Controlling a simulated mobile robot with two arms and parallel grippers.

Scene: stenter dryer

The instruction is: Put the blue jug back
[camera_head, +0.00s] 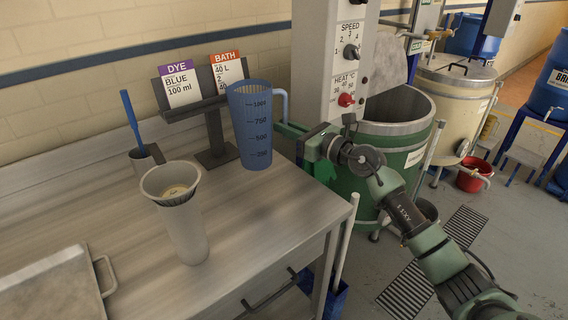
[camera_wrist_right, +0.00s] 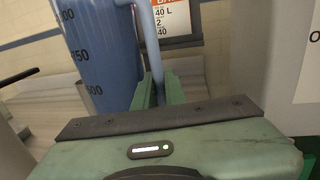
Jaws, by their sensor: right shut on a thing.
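The blue jug (camera_head: 254,135), with dark volume marks, is upright at the back right of the metal bench, in front of the card stand. Whether its base touches the bench I cannot tell. My right gripper (camera_head: 290,130) reaches in from the right and is shut on the jug's handle (camera_head: 281,104). In the right wrist view the jug (camera_wrist_right: 98,50) fills the upper left, and its handle (camera_wrist_right: 155,45) runs down between the green fingers (camera_wrist_right: 158,92). My left gripper is not in view.
A grey cylinder with a funnel-like top (camera_head: 184,220) stands front left of the jug. A small cup with a blue-handled tool (camera_head: 146,157), a card stand (camera_head: 215,135) and a metal lid or tray (camera_head: 55,285) are on the bench (camera_head: 120,230). A control column (camera_head: 325,65) and green vat (camera_head: 395,125) stand right.

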